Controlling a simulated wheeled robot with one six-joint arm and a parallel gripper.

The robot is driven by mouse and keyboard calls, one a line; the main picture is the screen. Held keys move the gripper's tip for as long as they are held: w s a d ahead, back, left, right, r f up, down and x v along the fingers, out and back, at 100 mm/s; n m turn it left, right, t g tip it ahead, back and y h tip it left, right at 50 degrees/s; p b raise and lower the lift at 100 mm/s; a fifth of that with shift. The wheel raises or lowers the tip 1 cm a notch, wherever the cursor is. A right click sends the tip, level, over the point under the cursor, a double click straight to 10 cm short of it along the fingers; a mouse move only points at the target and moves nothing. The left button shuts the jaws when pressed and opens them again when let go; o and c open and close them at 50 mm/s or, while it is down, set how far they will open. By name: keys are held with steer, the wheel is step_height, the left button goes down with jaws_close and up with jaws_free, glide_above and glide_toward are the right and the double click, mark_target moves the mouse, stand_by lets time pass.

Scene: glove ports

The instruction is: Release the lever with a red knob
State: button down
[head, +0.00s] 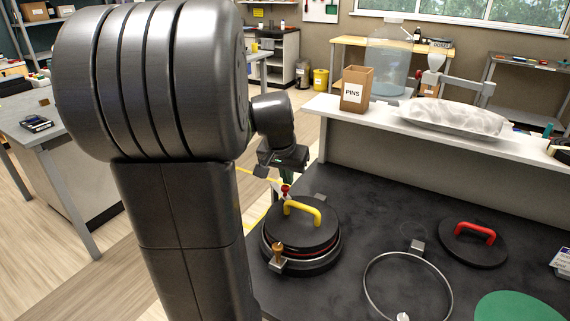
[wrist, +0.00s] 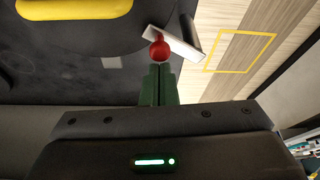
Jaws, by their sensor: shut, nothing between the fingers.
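The lever's red knob (head: 285,188) stands at the back left rim of a round black port lid (head: 302,226) with a yellow handle (head: 304,210). In the wrist view the red knob (wrist: 160,48) is just past my fingertips, with a pale metal lever bar (wrist: 178,46) beside it. My gripper (head: 287,176) is at the knob; its green fingers (wrist: 159,84) are shut together with nothing between them. Whether the fingertips touch the knob I cannot tell. Another lever with an orange-brown knob (head: 277,248) is at the lid's front left.
An open metal ring (head: 366,290) and a black lid with a red handle (head: 473,243) are to the right on the dark bench. A white shelf (head: 385,126) with a PINS box (head: 356,89) runs behind. My arm hides much of the left.

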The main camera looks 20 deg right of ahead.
steer(key=v, duration=1.3)
steer(key=shift+r, duration=0.2)
steer(key=shift+s, duration=0.1)
steer(key=x, duration=1)
steer(key=shift+f, duration=0.2)
steer(key=w+d+f+n+t+y+p, duration=0.1)
steer(key=w+d+f+n+y, duration=0.1)
steer(key=w+n, duration=0.7)
steer(key=shift+w+d+f+y+p, duration=0.2)
steer(key=shift+d+y+p, duration=0.15)
steer(key=shift+d+y, duration=0.25)
steer(key=shift+s+d, duration=0.1)
